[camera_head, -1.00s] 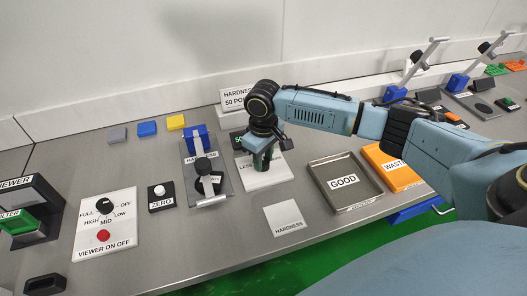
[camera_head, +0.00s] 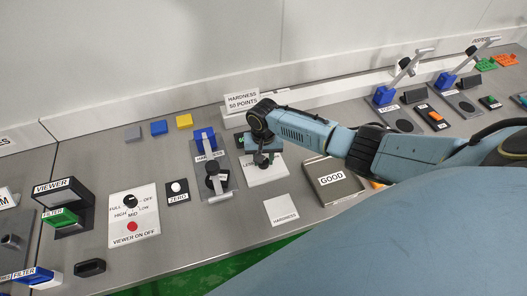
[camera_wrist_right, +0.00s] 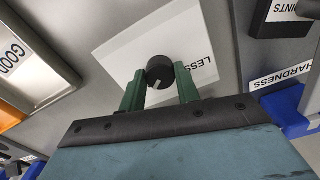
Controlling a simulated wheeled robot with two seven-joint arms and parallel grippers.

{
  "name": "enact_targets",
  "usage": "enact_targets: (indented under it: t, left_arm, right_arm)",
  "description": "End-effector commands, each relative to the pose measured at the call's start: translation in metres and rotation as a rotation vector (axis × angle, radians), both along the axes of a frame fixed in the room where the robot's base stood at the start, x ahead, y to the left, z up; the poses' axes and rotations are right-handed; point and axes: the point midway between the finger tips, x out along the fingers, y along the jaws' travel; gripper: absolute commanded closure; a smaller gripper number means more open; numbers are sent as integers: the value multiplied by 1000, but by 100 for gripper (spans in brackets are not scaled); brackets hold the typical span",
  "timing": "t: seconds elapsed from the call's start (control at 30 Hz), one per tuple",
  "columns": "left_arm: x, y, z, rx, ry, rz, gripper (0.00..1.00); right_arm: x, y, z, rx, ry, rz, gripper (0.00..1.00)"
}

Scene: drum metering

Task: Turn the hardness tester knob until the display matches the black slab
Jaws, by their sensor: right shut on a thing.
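My right gripper (camera_head: 263,159) reaches down to the white LESS panel (camera_head: 270,175). In the right wrist view, its green fingers are shut on the round black knob (camera_wrist_right: 160,72), which has a pale mark on its face. The knob is mostly hidden in the head view. A dark display with green (camera_head: 240,143) shows beside my arm, mostly covered; I cannot read it. The hardness device (camera_head: 206,143), with a blue block and black parts, stands left of the panel. I cannot make out which thing is the black slab. My left gripper is not in view.
A HARDNESS 50 POINTS sign (camera_head: 242,101) stands behind. A white HARDNESS card (camera_head: 281,211) lies in front, and the GOOD tray (camera_head: 332,195) is to the right. The ZERO button (camera_head: 177,191) and viewer switch panel (camera_head: 134,226) are left. Bare metal table lies between them.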

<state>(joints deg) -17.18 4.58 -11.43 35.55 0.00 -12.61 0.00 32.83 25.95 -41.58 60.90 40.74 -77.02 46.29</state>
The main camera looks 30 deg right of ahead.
Motion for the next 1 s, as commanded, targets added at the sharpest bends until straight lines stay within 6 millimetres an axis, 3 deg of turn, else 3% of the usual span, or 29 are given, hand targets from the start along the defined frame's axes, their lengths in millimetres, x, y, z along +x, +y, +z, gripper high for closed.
enact_targets:
  t: [0.3,0.83,0.87,1.0]
  left_arm:
    - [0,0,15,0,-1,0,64]
    - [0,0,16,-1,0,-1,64]
    - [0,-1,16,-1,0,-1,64]
    - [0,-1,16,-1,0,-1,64]
  right_arm:
    - [1,-1,1,-1,-2,-118,91]
    - [1,-1,1,-1,-4,-141,91]
    - [1,-1,1,-1,-4,-141,66]
    - [1,-1,1,-1,-3,-140,47]
